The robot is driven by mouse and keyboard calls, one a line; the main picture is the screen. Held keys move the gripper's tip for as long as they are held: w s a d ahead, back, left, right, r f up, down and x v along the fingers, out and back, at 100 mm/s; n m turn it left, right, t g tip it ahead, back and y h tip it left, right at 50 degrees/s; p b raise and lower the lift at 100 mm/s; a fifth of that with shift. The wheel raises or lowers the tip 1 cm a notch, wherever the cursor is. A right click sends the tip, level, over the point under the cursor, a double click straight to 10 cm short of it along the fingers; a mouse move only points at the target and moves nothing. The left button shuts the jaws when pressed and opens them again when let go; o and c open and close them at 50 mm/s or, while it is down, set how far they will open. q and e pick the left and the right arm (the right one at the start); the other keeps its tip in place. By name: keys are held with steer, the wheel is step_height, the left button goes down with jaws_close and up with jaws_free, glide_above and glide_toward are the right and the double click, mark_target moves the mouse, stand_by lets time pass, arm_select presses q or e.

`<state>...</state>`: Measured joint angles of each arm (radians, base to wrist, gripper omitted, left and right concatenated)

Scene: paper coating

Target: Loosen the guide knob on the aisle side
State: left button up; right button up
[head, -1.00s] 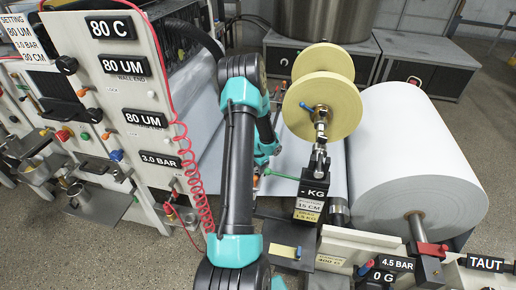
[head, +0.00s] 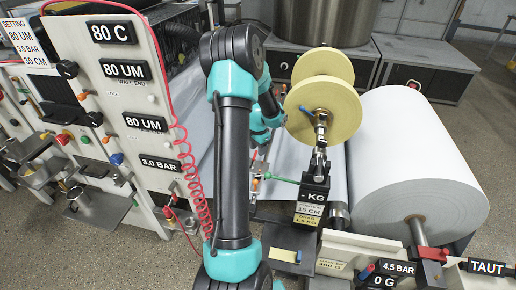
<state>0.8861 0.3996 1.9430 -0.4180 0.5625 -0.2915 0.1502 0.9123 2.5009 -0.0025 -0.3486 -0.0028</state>
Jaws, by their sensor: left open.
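My left arm rises from the bottom centre in the head view and bends over at the top. Its wrist and left gripper (head: 262,143) hang partly behind the arm link, left of the tan rolls; the gripper is open, and its fingertips are hard to make out. A green-handled lever (head: 284,179) and small orange knobs (head: 254,182) sit just below the gripper, beside the black -KG block (head: 313,188). I cannot tell which one is the aisle-side guide knob, or whether the gripper touches any of them. My right gripper is not in view.
Two tan rolls (head: 330,95) with a blue handle stand above the block. A large white roll (head: 415,165) fills the right. A tall white panel (head: 112,110) with labels and a coiled red hose (head: 195,180) stands to the left. Floor shows at the lower left.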

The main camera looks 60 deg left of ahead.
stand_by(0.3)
arm_select(q)
steer(key=m, duration=1.3)
steer(key=shift+d+m, duration=0.1)
steer(key=shift+m, duration=0.2)
step_height(320, 180, down, 17)
steer(key=shift+f, duration=0.2)
stand_by(0.3)
steer(key=c, duration=0.6)
steer(key=shift+c, duration=0.2)
